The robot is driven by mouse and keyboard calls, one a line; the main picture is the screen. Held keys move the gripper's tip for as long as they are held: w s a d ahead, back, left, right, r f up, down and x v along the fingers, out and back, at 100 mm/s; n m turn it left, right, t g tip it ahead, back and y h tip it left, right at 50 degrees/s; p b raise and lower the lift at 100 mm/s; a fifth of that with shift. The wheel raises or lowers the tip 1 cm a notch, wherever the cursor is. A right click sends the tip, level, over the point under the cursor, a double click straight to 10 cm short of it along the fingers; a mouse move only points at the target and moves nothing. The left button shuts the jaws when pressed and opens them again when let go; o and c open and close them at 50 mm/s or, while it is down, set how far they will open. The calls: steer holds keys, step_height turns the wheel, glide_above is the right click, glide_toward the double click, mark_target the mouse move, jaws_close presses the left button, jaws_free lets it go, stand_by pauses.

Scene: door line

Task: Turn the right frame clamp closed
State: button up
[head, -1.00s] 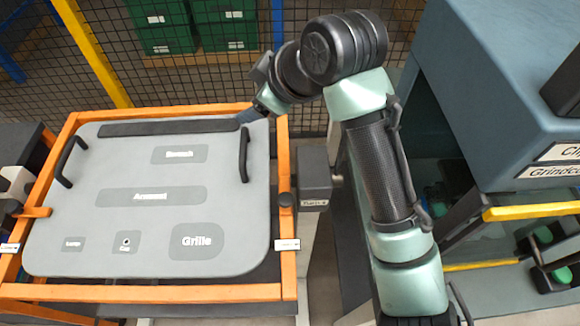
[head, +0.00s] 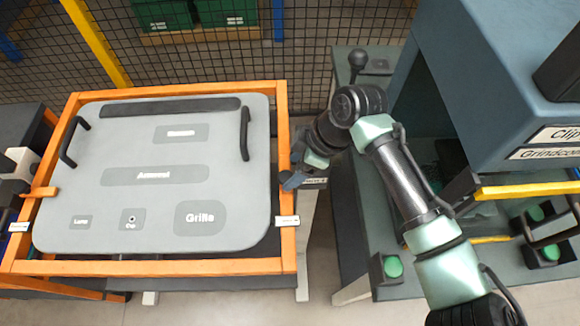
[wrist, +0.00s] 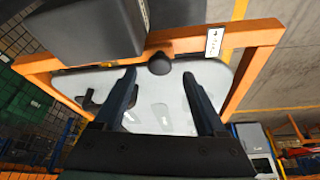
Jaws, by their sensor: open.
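The right frame clamp shows in the wrist view as a round black knob (wrist: 159,63) on the orange frame's (wrist: 190,40) rail. A dark grey box stands beside it. My gripper (wrist: 159,78) is open, with one finger on each side of the knob's line and the knob just beyond the tips. I cannot tell whether they touch. In the head view my gripper (head: 291,182) is at the right rail of the frame (head: 282,130) and hides the knob. The left clamp (head: 40,192) is an orange bar on the left rail.
A grey panel (head: 140,225) with labelled plates and black handles lies in the frame. The dark box (wrist: 90,30) is close to my fingers in the wrist view. A blue-grey machine (head: 490,80) with a yellow bar (head: 530,189) stands to the right. A mesh fence is behind.

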steer(key=shift+x, duration=1.3)
jaws_close()
stand_by(0.5)
